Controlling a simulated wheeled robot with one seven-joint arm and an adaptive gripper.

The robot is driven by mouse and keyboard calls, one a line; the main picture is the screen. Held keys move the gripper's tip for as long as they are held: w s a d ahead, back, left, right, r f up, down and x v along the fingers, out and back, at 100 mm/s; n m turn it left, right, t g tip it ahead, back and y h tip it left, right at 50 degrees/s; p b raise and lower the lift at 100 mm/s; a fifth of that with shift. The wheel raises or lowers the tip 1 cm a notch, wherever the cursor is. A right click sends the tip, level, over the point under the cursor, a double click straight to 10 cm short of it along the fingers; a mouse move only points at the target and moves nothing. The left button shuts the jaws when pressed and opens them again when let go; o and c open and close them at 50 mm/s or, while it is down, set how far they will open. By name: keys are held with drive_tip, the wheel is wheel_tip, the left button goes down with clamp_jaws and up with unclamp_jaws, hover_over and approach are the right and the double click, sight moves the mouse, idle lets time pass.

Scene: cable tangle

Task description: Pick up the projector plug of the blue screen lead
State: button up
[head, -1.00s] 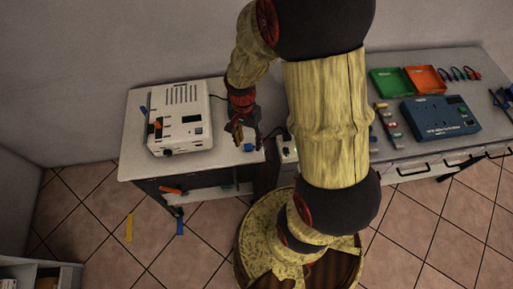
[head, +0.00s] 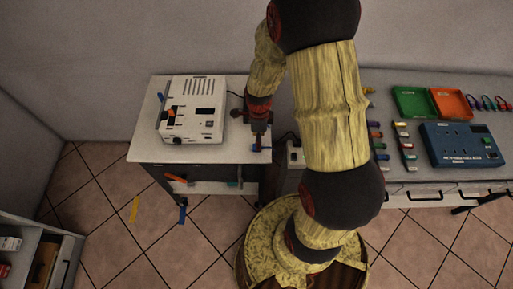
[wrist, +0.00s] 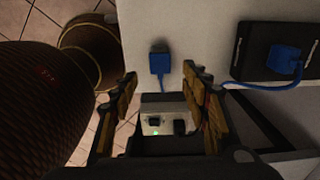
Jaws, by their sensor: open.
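A blue plug (wrist: 159,62) lies near the edge of the white tabletop in the wrist view, just beyond the gap between my fingertips. Another blue plug (wrist: 285,58) sits on a black box at the right. A blue cable (wrist: 262,88) runs from it leftward behind my right finger. I cannot read which blue plug is the projector end. My gripper (wrist: 160,77) is open and empty, its fingers either side of the nearer plug's line. In the head view my gripper (head: 259,140) is over the right front of the small table and hides that spot.
A white projector-like box (head: 193,122) stands on the small table (head: 160,148). A socket box (wrist: 165,118) with a green light and black plugs lies below my fingers. A blue panel (head: 463,146), green tray (head: 412,101) and orange tray (head: 450,103) are on the right bench.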

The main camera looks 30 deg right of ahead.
wheel_tip(320, 180, down, 5)
drive_tip(key=shift+r+b, duration=0.2)
drive_tip(key=shift+b, duration=0.5)
drive_tip(key=shift+c, duration=0.8)
drive_tip(key=c, duration=0.7)
drive_tip(key=shift+c, duration=0.9)
drive_tip(key=shift+r, duration=0.1)
